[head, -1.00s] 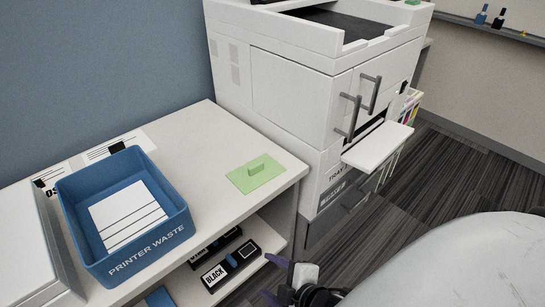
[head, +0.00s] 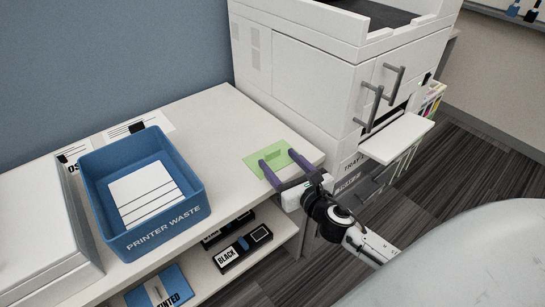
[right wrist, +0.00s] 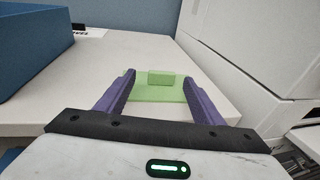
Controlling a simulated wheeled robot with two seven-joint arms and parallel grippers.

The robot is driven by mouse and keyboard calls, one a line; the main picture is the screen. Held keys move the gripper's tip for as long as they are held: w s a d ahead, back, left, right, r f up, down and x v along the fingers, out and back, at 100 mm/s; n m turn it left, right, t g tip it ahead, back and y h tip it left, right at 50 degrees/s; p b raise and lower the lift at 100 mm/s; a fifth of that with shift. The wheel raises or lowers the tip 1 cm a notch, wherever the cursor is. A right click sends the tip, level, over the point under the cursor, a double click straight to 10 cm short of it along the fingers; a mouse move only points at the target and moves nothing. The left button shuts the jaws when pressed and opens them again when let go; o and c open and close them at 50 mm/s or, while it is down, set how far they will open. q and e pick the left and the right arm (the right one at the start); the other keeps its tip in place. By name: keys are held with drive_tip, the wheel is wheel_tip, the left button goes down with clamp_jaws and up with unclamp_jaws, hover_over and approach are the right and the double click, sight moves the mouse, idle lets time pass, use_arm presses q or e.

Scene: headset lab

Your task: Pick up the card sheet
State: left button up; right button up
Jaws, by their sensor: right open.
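The card sheet (head: 272,149) is a flat light-green sheet with a small raised green block on it. It lies on the white table near its right corner. My right gripper (head: 275,164) is open, its two purple fingers reaching over the table edge toward the sheet. In the right wrist view, the card sheet (right wrist: 154,90) lies ahead, its raised block (right wrist: 160,78) centred between the fingers (right wrist: 160,88) and a little beyond their tips. The fingers cover parts of the sheet's sides. I cannot tell whether they touch it. My left gripper is not in view.
A blue printer waste bin (head: 190,214) holding white paper stands on the table (head: 222,118) to the left. A white printer (head: 300,75) stands close on the right, with an open tray (head: 397,138). Boxes, one marked black (head: 243,248), lie on the shelf below.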

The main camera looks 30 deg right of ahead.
sight(274, 153)
drive_tip(key=x, duration=0.5)
drive_tip(key=shift+w+d, duration=0.2)
drive_tip(key=shift+w, duration=0.1)
drive_tip(key=shift+c, duration=0.5)
drive_tip(key=c, duration=1)
